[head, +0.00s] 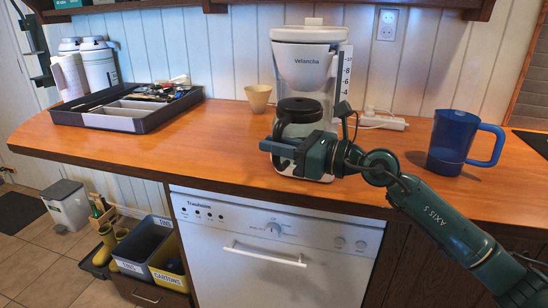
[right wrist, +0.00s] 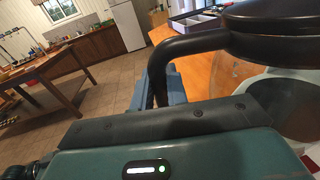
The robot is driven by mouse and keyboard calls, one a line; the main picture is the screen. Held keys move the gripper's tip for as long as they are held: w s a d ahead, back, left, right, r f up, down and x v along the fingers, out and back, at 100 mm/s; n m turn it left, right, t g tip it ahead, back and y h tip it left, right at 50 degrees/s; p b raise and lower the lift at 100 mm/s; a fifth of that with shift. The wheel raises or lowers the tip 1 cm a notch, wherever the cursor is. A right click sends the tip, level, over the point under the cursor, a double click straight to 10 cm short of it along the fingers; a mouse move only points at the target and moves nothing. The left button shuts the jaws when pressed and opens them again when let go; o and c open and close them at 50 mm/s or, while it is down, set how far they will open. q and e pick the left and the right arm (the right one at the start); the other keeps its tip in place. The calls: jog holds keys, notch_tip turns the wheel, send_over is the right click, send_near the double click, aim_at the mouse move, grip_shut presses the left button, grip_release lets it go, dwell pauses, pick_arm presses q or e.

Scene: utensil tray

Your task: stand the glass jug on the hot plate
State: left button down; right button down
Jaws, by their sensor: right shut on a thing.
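The glass jug with its black lid (head: 300,108) is upright in front of the white coffee maker (head: 309,64), under its upper housing. My right gripper (head: 283,150) is shut on the jug's black handle. In the right wrist view the handle (right wrist: 190,45) curves down from the lid between blue fingers (right wrist: 176,88), with the clear glass at the right. The hot plate is hidden behind the jug and my gripper, so I cannot tell whether the jug's bottom touches it. My left gripper is not in view.
A blue mug (head: 452,142) stands at the right on the wooden counter (head: 220,140). A beige cup (head: 258,98) stands left of the coffee maker. A dark utensil tray (head: 75,114) is at the left. A white power strip (head: 383,122) lies behind my right arm. The counter's front middle-left is clear.

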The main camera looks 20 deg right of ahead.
aim_at(285, 133)
jog(key=shift+w+d+b, duration=0.4)
jog(key=shift+w+b, duration=0.05)
jog(key=shift+w, duration=0.1)
jog(key=shift+w+d+b, duration=0.7)
jog(key=shift+w, duration=0.35)
jog(key=shift+w+d+b, duration=0.65)
jog(key=shift+w+d, duration=0.05)
jog(key=shift+w, duration=0.3)
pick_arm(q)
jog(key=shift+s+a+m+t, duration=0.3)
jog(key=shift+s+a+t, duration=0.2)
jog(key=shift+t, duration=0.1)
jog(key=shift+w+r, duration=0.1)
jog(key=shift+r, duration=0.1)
pick_arm(e)
jog(key=shift+r, duration=0.1)
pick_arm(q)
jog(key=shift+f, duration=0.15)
pick_arm(e)
jog(key=shift+d, duration=0.1)
jog(key=shift+f, duration=0.25)
